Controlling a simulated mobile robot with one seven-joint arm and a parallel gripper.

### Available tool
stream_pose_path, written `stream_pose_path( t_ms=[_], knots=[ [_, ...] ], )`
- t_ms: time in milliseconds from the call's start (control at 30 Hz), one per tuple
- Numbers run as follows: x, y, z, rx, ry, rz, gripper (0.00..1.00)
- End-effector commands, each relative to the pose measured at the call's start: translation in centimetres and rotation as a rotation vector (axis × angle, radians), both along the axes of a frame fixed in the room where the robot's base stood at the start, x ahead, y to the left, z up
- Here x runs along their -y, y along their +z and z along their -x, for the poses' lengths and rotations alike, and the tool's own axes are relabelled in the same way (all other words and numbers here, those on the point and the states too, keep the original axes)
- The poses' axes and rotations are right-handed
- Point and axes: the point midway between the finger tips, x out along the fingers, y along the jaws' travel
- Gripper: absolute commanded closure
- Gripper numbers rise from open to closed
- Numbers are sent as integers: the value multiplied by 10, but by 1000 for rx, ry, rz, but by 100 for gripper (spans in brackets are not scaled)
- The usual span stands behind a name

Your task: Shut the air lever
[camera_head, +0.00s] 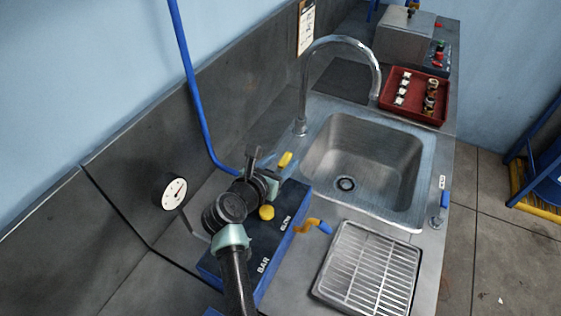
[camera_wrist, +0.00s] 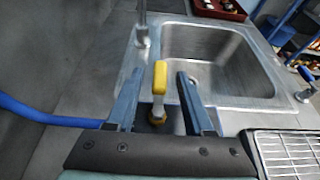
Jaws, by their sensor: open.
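In the wrist view the yellow lever (camera_wrist: 160,76) rises upright on a metal stem above a brass-coloured base. My gripper (camera_wrist: 158,88) is open, with one finger on each side of the lever and visible gaps to both. My wrist hides part of the block and the lever's base there. The block's white lettering includes "BAR".
A steel sink (camera_head: 405,212) with a tall faucet (camera_head: 304,95) lies beyond. An orange spout with a blue tip (camera_head: 312,226) sticks out near a wire drain rack (camera_head: 345,262). A blue hose (camera_head: 190,75), a gauge (camera_head: 170,191) and a blue-handled valve (camera_head: 444,201) are nearby.

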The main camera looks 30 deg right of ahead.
Motion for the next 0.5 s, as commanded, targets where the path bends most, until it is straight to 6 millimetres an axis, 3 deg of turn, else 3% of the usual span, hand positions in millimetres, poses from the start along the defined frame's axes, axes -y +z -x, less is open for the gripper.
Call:
stream_pose_path(
  t_ms=[67,367,500],
  knots=[
    [0,0,0,0,0,0,48],
    [0,0,0,0,0,0,100],
    [0,0,0,0,0,0,100]
  ],
)
